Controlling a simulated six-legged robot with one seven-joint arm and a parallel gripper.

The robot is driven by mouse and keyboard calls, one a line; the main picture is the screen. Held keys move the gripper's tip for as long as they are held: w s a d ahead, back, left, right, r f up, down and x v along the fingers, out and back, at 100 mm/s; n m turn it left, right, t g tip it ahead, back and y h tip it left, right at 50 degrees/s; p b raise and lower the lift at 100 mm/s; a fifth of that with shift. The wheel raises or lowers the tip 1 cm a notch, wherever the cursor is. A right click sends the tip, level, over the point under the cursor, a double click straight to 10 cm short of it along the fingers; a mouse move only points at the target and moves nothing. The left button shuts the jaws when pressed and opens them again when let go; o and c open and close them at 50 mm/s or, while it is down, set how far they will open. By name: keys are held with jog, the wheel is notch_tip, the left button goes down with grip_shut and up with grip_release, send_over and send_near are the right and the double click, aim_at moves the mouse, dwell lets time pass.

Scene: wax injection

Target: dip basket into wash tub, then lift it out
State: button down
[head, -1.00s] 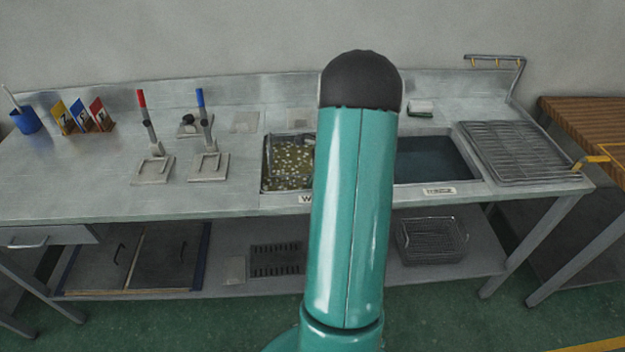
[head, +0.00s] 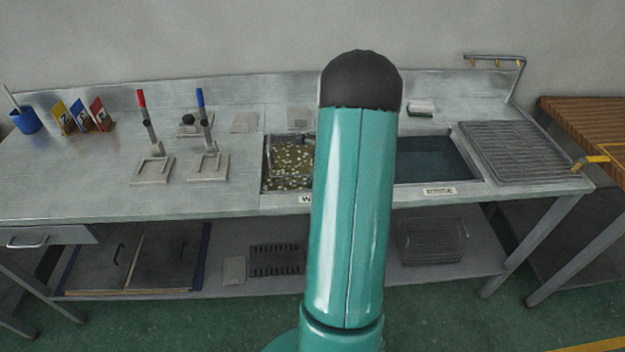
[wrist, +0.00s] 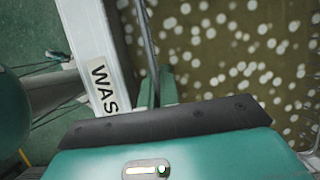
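The wash tub (head: 264,178) is a sunken basin with brownish water and white foam spots. It is left of my arm in the head view, and its rim shows in the wrist view (wrist: 92,28). The wire basket (head: 270,152) is in the tub, partly hidden by my arm. A thin dark basket rod (wrist: 147,40) runs down between my gripper's green fingers (wrist: 156,90) in the wrist view. The fingers are close together on the rod. The gripper is hidden in the head view. How deep the basket sits is hard to tell.
A second basin (head: 435,160) with dark water lies right of my arm, beside a draining rack (head: 520,152). Two upright-handled tools (head: 208,135) stand left of the tub. Another wire basket (head: 432,242) sits on the lower shelf.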

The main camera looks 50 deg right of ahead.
jog(key=shift+r, duration=0.2)
dwell(0.5)
notch_tip(320, 180, up, 13)
dwell(2.6)
jog(key=shift+d, duration=0.1)
